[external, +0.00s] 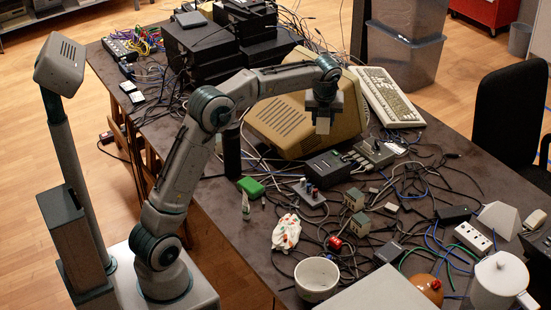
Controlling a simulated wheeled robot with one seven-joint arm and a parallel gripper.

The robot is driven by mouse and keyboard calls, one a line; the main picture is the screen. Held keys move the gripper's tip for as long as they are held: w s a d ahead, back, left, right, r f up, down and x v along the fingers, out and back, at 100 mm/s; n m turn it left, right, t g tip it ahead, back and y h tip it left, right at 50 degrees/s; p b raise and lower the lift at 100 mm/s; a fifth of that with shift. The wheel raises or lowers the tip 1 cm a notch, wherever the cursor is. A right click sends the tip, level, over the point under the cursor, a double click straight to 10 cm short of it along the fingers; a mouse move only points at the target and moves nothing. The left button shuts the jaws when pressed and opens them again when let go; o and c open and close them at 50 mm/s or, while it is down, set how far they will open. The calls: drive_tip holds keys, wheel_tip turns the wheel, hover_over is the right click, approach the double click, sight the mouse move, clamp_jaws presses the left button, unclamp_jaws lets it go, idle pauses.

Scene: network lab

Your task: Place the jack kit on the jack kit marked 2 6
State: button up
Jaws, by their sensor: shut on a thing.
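My gripper (322,114) is at the end of my outstretched arm, in front of the beige monitor. It is shut on a small, pale block (323,126), which I take to be the jack kit; the fingers hide most of it. Two small grey-green boxes stand below it among the cables: one box (354,199) and a nearer box (361,224). They look like jack kits, but any marking such as 2 6 is too small to read. My gripper is above and to the left of both, apart from them.
A black box (327,169) and a grey switch box (374,153) lie near the monitor (290,125). A crumpled white bag (286,232), a white bowl (316,279) and a green block (251,187) lie nearer. Loose cables cover much of the table.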

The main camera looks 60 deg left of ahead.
drive_tip(key=s+d+m+t+h, duration=0.1)
drive_tip(key=s+d+m, duration=0.2)
drive_tip(key=d, duration=1.2)
drive_tip(key=s+d+m, duration=0.3)
drive_tip(key=d, duration=1.1)
drive_tip(key=p, duration=0.2)
hover_over(362, 217)
wheel_tip(362, 217, down, 18)
drive_tip(key=shift+w, duration=0.1)
drive_tip(key=shift+f, duration=2)
drive_tip(key=shift+f, duration=0.15)
drive_tip(key=o, duration=1)
drive_tip(key=shift+o, duration=0.2)
